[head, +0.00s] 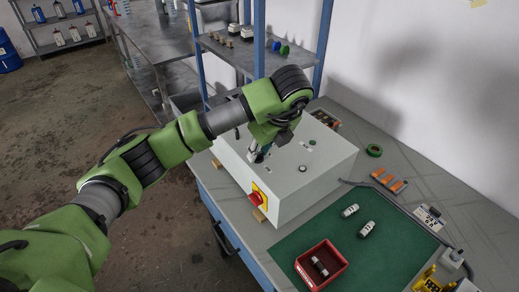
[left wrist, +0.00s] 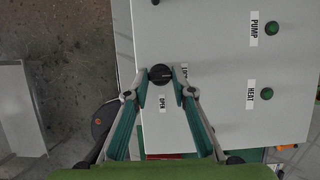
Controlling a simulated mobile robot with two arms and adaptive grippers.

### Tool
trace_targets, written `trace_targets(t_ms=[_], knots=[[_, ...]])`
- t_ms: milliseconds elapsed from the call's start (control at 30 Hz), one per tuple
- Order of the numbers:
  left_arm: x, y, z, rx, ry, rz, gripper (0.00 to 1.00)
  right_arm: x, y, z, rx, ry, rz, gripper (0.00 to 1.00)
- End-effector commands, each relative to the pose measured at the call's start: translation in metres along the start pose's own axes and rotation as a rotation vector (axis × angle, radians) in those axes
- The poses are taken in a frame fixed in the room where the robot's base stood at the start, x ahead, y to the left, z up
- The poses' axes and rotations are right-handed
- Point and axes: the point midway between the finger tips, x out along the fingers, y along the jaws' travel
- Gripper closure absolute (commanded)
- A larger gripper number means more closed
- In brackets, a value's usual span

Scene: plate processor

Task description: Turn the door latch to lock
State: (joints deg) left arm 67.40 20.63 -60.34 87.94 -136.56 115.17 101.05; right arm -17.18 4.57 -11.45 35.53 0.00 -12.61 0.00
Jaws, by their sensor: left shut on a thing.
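A white cabinet (head: 315,180) stands on the workbench. On its top face is a small round black latch knob (left wrist: 160,74), with an "OPEN" label (left wrist: 162,101) just beside it. A second label beside the knob is partly hidden by a finger. My left gripper (left wrist: 159,76) is shut on the knob, one fingertip on each side. In the head view my left gripper (head: 258,155) reaches down to the cabinet's near left part, and the arm hides much of the knob. The knob carries a pale line that lies roughly crosswise in the wrist view. My right gripper is not in view.
Green buttons labelled "PUMP" (left wrist: 271,28) and "HEAT" (left wrist: 267,93) sit on the same face. A red switch on a yellow plate (head: 257,197) is on the cabinet's front. A red bin (head: 322,266) and small parts lie on the green mat (head: 390,260). Blue shelf posts stand behind.

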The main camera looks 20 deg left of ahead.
Motion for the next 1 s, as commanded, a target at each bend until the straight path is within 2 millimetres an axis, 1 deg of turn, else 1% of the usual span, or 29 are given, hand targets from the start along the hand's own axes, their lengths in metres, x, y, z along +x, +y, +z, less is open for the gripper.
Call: trace_targets(t_ms=[467,500,533,567,867,1000], knots=[[-0.0007,-0.0007,0.0006,-0.015,0.000,0.003,0.98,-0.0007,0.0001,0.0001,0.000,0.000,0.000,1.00],[-0.0007,-0.0007,0.0006,-0.015,0.000,0.003,0.72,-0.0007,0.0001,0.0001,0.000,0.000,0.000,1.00],[-0.0006,-0.0007,0.0006,-0.015,0.000,0.003,0.64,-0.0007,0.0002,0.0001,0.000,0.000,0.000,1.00],[-0.0006,-0.0006,0.0006,-0.015,0.000,0.003,0.60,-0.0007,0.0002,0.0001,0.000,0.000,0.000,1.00],[-0.0003,-0.0004,0.0002,-0.013,0.000,0.004,0.60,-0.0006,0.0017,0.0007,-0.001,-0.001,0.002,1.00],[-0.0053,-0.0011,0.0008,-0.012,-0.001,0.002,0.60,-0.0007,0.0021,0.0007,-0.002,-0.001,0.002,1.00]])
